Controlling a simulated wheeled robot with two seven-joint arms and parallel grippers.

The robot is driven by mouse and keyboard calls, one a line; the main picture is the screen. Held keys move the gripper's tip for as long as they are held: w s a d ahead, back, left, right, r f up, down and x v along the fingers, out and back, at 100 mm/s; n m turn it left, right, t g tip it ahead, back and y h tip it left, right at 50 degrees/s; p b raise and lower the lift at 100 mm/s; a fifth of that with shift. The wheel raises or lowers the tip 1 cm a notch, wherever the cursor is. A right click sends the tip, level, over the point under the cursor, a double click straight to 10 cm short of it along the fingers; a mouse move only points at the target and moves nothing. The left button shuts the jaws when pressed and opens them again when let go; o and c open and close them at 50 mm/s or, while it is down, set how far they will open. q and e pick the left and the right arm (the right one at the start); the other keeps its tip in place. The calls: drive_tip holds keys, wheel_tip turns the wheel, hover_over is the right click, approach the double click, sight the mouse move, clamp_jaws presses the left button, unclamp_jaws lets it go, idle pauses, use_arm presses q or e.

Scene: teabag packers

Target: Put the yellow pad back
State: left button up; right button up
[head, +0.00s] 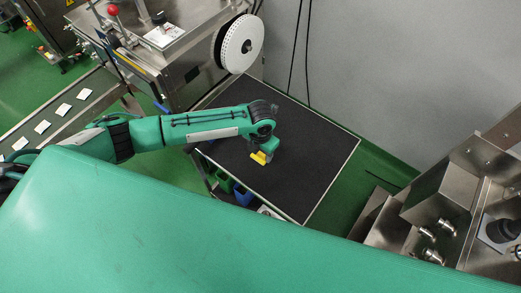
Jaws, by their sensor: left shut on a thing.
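The yellow pad (258,158) is small and shows just below the end of my left arm, over the dark top of a cart (310,165). My left gripper (263,153) points down and is shut on the yellow pad. The fingertips are small and partly hidden by the wrist. I cannot tell whether the pad touches the cart top. My right gripper is not in view.
A steel machine with a white reel (242,44) stands behind the cart. A conveyor (60,112) with several white packets runs at the left. Green and blue bins (243,195) sit under the cart top. Steel equipment (450,205) stands at the right. Most of the cart top is bare.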

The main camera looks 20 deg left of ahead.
use_arm(q)
drive_tip(key=o, duration=0.9)
drive_tip(key=shift+o, duration=0.2)
drive_tip(key=shift+r, duration=0.25)
wheel_tip(320, 180, up, 12)
drive_tip(key=b, duration=0.2)
drive_tip(key=shift+b, duration=0.35)
drive_tip(key=shift+f, duration=0.15)
drive_tip(key=shift+d, duration=0.1)
